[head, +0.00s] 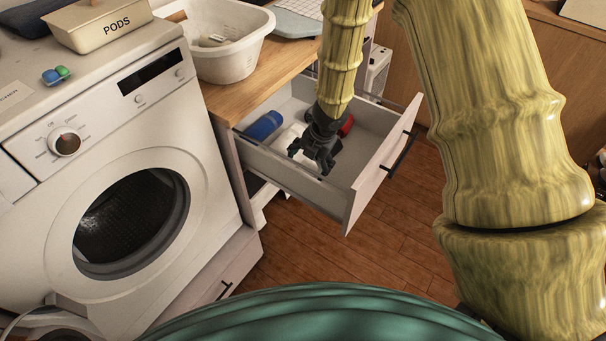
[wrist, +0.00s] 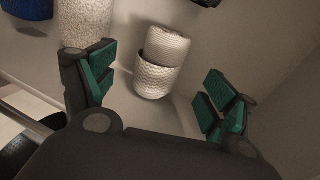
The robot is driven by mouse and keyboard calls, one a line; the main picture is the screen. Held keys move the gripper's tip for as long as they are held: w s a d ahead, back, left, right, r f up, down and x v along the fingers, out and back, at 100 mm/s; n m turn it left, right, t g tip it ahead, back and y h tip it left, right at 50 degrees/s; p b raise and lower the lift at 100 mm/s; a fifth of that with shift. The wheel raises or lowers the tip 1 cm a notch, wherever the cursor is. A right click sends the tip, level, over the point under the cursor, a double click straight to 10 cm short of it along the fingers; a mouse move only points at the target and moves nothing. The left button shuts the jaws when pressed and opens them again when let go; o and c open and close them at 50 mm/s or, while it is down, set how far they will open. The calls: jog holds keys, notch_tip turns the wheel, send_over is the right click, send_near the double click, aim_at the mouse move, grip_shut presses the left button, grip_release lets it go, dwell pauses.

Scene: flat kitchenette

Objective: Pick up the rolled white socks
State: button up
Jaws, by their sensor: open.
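The rolled white socks (wrist: 163,62) lie in the open drawer (wrist: 283,45), a ribbed white roll with a textured outer cuff. In the wrist view they sit beyond and between the two green-padded fingers of my gripper (wrist: 168,92), apart from both. My gripper is open and empty. In the head view my gripper (head: 318,160) points down inside the drawer (head: 368,180), and a white shape (head: 289,139) shows to its left, partly hidden.
A speckled pale roll (wrist: 88,22) lies beside the left finger. A blue roll (head: 264,125) and a red item (head: 347,124) are also in the drawer. The drawer walls enclose my gripper. A washing machine (head: 60,205) stands left; a white basin (head: 228,62) sits on the counter.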

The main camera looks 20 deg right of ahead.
jog(key=b+x, duration=0.1)
jog(key=x, duration=0.4)
jog(key=shift+w+d, duration=0.1)
jog(key=c, duration=1.1)
